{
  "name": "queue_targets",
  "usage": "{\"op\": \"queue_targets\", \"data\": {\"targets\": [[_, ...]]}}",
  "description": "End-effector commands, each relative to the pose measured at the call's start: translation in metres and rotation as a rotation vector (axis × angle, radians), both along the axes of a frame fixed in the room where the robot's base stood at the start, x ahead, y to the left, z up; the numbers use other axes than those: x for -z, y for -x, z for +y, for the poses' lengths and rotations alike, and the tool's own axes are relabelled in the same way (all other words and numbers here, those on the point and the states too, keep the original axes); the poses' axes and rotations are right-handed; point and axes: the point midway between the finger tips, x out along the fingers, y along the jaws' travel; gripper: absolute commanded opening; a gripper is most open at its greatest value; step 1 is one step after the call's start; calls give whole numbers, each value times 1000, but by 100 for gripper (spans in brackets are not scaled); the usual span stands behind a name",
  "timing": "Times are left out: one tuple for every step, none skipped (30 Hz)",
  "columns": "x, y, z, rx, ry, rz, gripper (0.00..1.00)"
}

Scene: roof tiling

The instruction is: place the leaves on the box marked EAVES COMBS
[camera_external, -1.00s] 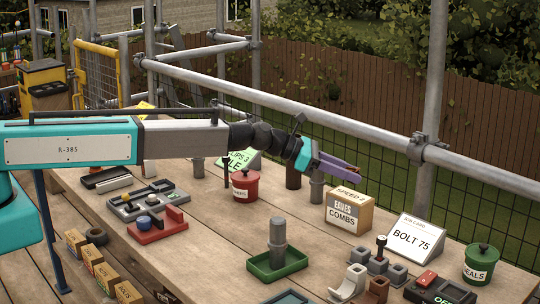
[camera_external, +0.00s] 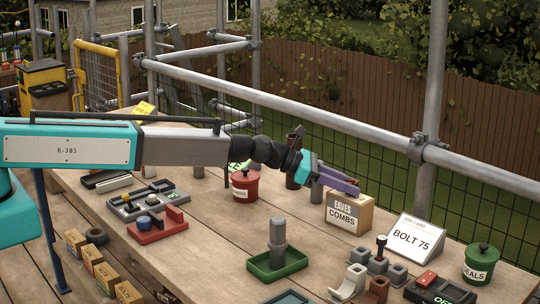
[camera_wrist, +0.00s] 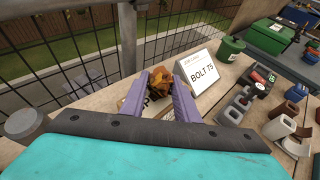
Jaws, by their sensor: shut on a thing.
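The cardboard box marked EAVES COMBS (camera_external: 348,217) stands on the wooden table in the external view. My gripper (camera_external: 352,188), with purple fingers, is just above the top of this box and hides part of it. In the wrist view, my gripper (camera_wrist: 163,85) is shut on a clump of orange-brown leaves (camera_wrist: 160,77). The box (camera_wrist: 134,101) shows only in part below and left of the leaves. I cannot tell whether the leaves touch the box. The leaves cannot be made out in the external view.
A BOLT 75 card (camera_external: 414,238) stands close right of the box. A green SEALS pot (camera_external: 481,265) is farther right, and a red pot (camera_external: 245,187) is left. Scaffold rails (camera_external: 320,112) run behind the table.

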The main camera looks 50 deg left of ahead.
Motion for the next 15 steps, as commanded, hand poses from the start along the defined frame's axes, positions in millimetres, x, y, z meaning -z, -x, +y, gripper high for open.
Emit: {"op": "queue_targets", "data": {"targets": [[1, 0, 0, 0, 0, 0, 7], [1, 0, 0, 0, 0, 0, 7], [2, 0, 0, 0, 0, 0, 7], [3, 0, 0, 0, 0, 0, 7], [4, 0, 0, 0, 0, 0, 7], [3, 0, 0, 0, 0, 0, 33], [3, 0, 0, 0, 0, 0, 38], [3, 0, 0, 0, 0, 0, 43], [3, 0, 0, 0, 0, 0, 47], [3, 0, 0, 0, 0, 0, 47], [3, 0, 0, 0, 0, 0, 47], [3, 0, 0, 0, 0, 0, 47], [3, 0, 0, 0, 0, 0, 47], [3, 0, 0, 0, 0, 0, 47], [3, 0, 0, 0, 0, 0, 47]]}}
